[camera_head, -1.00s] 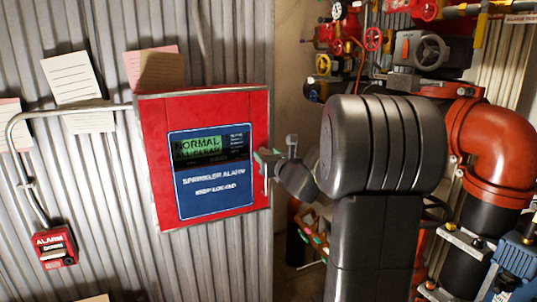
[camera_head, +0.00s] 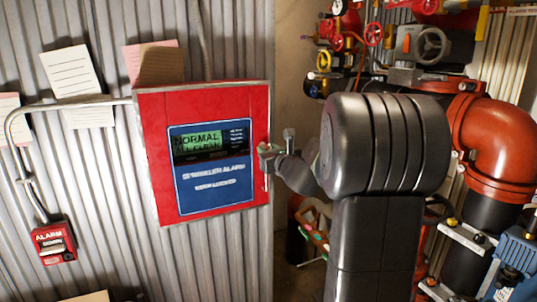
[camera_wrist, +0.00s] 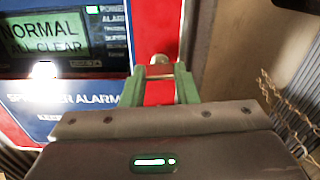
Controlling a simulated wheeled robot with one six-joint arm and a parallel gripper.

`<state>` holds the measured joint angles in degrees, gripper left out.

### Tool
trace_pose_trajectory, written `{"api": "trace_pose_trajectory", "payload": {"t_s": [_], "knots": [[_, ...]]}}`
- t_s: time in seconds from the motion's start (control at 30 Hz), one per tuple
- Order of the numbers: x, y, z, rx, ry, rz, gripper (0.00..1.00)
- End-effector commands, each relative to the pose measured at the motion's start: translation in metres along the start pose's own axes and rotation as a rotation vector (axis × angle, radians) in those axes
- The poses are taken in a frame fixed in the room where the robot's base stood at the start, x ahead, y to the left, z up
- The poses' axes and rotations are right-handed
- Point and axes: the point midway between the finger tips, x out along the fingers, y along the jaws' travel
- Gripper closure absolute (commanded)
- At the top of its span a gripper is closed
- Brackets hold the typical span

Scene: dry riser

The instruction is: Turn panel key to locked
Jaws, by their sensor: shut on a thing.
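The red sprinkler alarm panel (camera_head: 260,110) hangs on the corrugated wall. Its screen (camera_head: 200,142) glows green and reads "NORMAL". In the wrist view the panel's red face (camera_wrist: 150,20) fills the upper middle. A small round metal key or lock part (camera_wrist: 159,60) sits on that face, between the tips of the green fingers. My gripper (camera_wrist: 160,74) is shut on this part; its exact turn angle cannot be read. In the head view my gripper (camera_head: 266,156) meets the panel's right edge, and the key is hidden there.
A red alarm box (camera_head: 54,244) and paper notes (camera_head: 72,72) are on the wall at left. Red pipes (camera_head: 500,145) and valves (camera_head: 432,46) crowd the right side. In the wrist view a chain (camera_wrist: 285,115) hangs at right.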

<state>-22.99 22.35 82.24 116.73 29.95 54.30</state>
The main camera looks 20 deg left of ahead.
Motion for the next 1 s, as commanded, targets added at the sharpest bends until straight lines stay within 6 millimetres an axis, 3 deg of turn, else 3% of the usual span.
{"api": "trace_pose_trajectory", "payload": {"t_s": [1.0], "knots": [[0.0003,0.0019,-0.0045,-0.927,-0.003,0.000,0.96]]}}
